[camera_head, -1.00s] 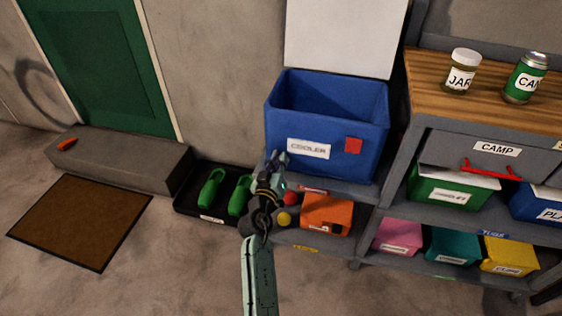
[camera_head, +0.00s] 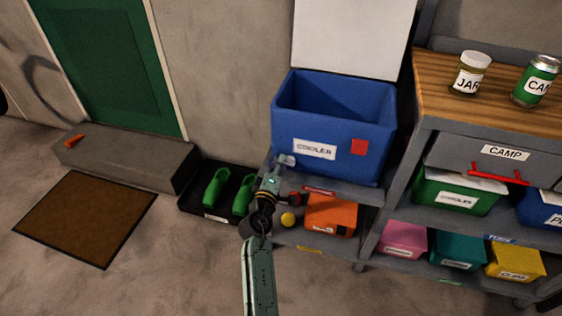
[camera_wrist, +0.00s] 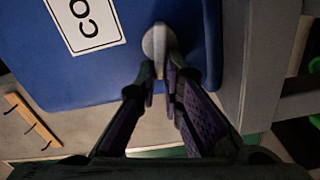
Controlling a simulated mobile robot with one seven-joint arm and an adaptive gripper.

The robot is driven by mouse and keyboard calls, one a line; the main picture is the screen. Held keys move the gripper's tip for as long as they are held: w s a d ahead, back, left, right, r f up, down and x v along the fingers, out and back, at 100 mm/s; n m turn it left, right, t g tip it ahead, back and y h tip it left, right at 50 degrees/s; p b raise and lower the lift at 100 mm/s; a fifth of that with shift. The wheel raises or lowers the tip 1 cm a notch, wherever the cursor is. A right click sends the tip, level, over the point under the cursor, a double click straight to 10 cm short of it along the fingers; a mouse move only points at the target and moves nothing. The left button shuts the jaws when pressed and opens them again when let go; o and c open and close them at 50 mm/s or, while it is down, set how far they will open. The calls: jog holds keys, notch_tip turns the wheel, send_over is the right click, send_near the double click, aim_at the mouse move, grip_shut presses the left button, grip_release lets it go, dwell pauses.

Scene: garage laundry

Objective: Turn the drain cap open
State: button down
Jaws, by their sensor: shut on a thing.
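The blue cooler (camera_head: 330,130) stands on the shelf with its white lid up. It also fills the upper part of the wrist view (camera_wrist: 60,75). The drain cap (camera_wrist: 158,42) is a small pale grey knob low on the cooler's front, to the right of the label in the wrist view. My gripper (camera_wrist: 160,82) is shut on the drain cap, one finger on each side of its lower part. In the head view my gripper (camera_head: 283,168) is at the cooler's lower left front. The fingers hide part of the cap.
Below the cooler are a yellow ball (camera_head: 288,219) and an orange bin (camera_head: 331,216). Green shoes (camera_head: 215,187) sit in a black tray (camera_head: 192,207) at the left. The shelf unit with the jar (camera_head: 471,73) stands right. Floor in front is clear.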

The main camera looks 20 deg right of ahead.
jog(key=shift+f+n, duration=0.3)
jog(key=shift+n, duration=0.9)
jog(key=c, duration=1.7)
grip_release()
jog(key=v, duration=1.2)
